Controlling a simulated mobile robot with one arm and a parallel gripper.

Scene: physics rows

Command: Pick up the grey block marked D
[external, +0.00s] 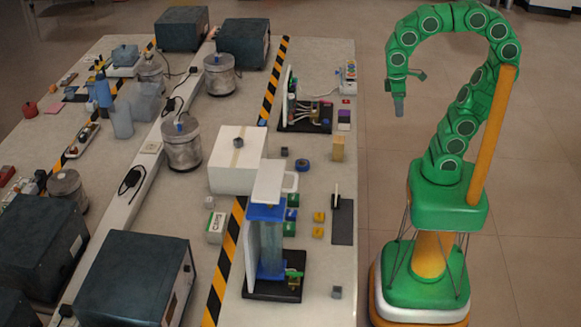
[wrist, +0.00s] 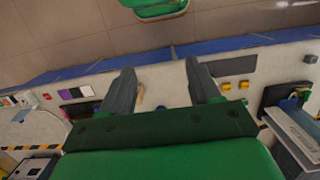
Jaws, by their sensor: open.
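Small grey blocks show in the external view: one near the table's front right corner (external: 337,292), one near the table's middle (external: 284,152), and one on top of the white box (external: 237,142). No letter D is readable on any of them, so I cannot tell which is marked D. The front corner block also shows at the right of the wrist view (wrist: 310,58). My gripper (external: 399,106) hangs beyond the table's right edge, apart from every block. In the wrist view my gripper (wrist: 160,70) has its two fingers spread, with nothing held between them.
The white box (external: 222,175) and a tall blue-and-white apparatus (external: 268,240) stand on the table. Yellow blocks (external: 318,231), a tan block (external: 338,148) and a dark pad (external: 342,225) lie near the right edge. Open floor lies between the table and my base.

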